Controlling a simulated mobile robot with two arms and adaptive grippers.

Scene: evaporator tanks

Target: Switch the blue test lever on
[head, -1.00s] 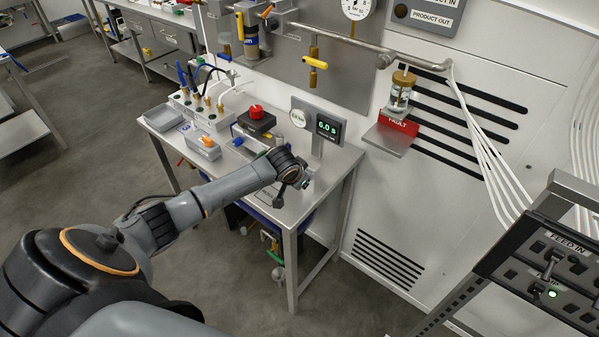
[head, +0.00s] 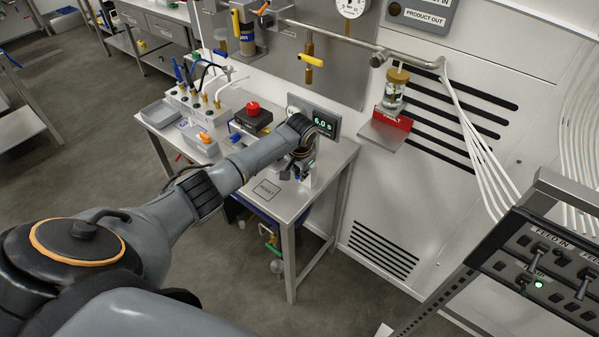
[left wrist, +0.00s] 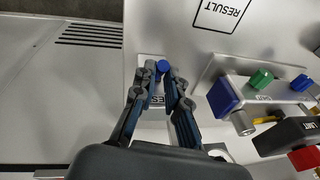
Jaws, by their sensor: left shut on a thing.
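The blue test lever (left wrist: 163,66) shows in the left wrist view as a round blue tip between my left fingertips. A partly hidden label lies just below it on a pale plate. My left gripper (left wrist: 161,88) has a finger on each side of the lever and is shut on it. In the head view my left gripper (head: 298,168) is at the right part of the small steel table, by the display stand, and the lever is hidden there. I cannot tell the lever's tilt. My right gripper is in neither view.
The steel table (head: 318,190) carries a RESULT square (head: 266,189), a box with a red button (head: 253,108), grey trays and a valve block. A digital display (head: 323,124) stands behind my gripper. A switch panel (head: 540,262) is at the right.

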